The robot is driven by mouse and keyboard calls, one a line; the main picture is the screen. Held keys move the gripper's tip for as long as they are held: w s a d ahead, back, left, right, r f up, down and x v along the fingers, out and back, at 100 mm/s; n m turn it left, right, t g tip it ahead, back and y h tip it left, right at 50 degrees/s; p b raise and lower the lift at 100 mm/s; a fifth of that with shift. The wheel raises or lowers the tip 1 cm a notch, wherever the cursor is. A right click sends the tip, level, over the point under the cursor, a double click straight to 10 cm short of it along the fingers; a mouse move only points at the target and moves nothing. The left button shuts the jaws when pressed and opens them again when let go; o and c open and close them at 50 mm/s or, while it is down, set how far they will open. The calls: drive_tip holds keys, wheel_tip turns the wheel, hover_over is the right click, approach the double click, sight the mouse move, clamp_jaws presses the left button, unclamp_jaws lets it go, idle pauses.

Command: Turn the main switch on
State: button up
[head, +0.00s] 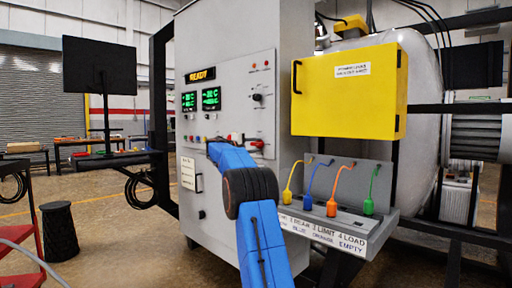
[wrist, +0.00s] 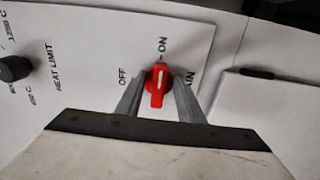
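The main switch is a red knob (wrist: 157,86) on the white panel, with OFF to its left, ON above it and a partly hidden label to its right in the wrist view. Its long handle lies along the line toward ON, its upper end near that label. It also shows as a red knob in the head view (head: 258,144). My gripper (wrist: 159,82) has one finger on each side of the knob. The fingers are apart, with narrow gaps visible beside the knob; contact is not clear.
A black heat limit knob (wrist: 15,69) is left of the switch in the wrist view. In the head view, a yellow box (head: 350,100) and a shelf with several coloured hooked handles (head: 333,205) stand right of the cabinet (head: 225,240). Lit displays (head: 211,98) are above my arm.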

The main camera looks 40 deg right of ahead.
drive_tip(key=s+a, duration=0.1)
drive_tip(key=a, duration=1.6)
drive_tip(key=shift+s, duration=0.15)
drive_tip(key=s+a+f+t+y, duration=0.1)
drive_tip(key=s+a+f+y, duration=0.5)
drive_tip(key=s+a+f, duration=0.6)
drive_tip(key=s+a+f+t+y, duration=0.1)
drive_tip(key=s+a+f+y, duration=0.5)
drive_tip(key=s+a+f, duration=0.6)
drive_tip(key=s+a+f+t+y, duration=0.1)
drive_tip(key=s+a+f+y, duration=0.5)
drive_tip(key=s, duration=2.3)
drive_tip(key=a+f, duration=0.6)
drive_tip(key=a, duration=0.4)
drive_tip(key=shift+m+t, duration=0.3)
drive_tip(key=shift+m, duration=0.1)
drive_tip(key=shift+f, duration=0.1)
